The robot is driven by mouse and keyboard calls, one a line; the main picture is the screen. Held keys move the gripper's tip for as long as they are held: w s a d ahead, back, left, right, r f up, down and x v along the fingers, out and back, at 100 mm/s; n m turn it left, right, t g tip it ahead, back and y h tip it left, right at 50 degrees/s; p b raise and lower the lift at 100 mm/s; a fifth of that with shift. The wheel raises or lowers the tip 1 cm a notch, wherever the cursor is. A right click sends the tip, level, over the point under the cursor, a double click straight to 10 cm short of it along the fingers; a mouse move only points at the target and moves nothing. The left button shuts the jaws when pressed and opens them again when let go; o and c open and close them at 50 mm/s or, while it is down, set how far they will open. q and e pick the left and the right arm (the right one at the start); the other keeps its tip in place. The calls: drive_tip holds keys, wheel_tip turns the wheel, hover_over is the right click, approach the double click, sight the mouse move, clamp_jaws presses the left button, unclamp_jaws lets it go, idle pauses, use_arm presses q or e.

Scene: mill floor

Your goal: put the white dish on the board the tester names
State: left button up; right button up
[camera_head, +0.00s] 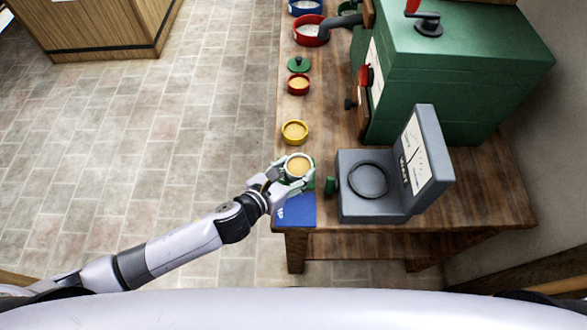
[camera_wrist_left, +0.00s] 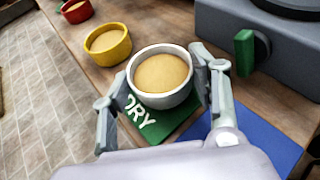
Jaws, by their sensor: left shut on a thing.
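The white dish (camera_head: 299,167), filled with a tan material, is between the fingers of my left gripper (camera_head: 292,171). In the left wrist view the fingers close on both sides of the dish (camera_wrist_left: 146,97). It is upright, over or on the green board (camera_wrist_left: 165,124), whose visible letters read "RY"-like; contact is unclear. The blue board (camera_head: 297,212) lies just in front, with white lettering mostly hidden. The grey tester (camera_head: 372,205) stands to the right, with a round plate and a dial face (camera_head: 419,158) whose reading is too small to tell. My right gripper is not in view.
A yellow dish (camera_head: 294,132), a red dish (camera_head: 298,84) and a green lid-like disc (camera_head: 298,64) stand along the wooden table's left edge. A green machine (camera_head: 450,75) fills the back right. A green knob (camera_head: 331,185) sticks out from the tester near my gripper.

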use_arm(q)
drive_tip(key=shift+f, duration=0.15)
drive_tip(key=o, duration=1.2)
drive_tip(key=shift+s+r, duration=0.15)
drive_tip(key=shift+r, duration=0.1)
drive_tip(key=v, duration=1.1)
drive_tip(key=shift+s+a+r+b, duration=0.1)
drive_tip(key=shift+s+a+b, duration=0.2)
drive_tip(key=shift+b, duration=0.1)
drive_tip(key=shift+w, duration=0.1)
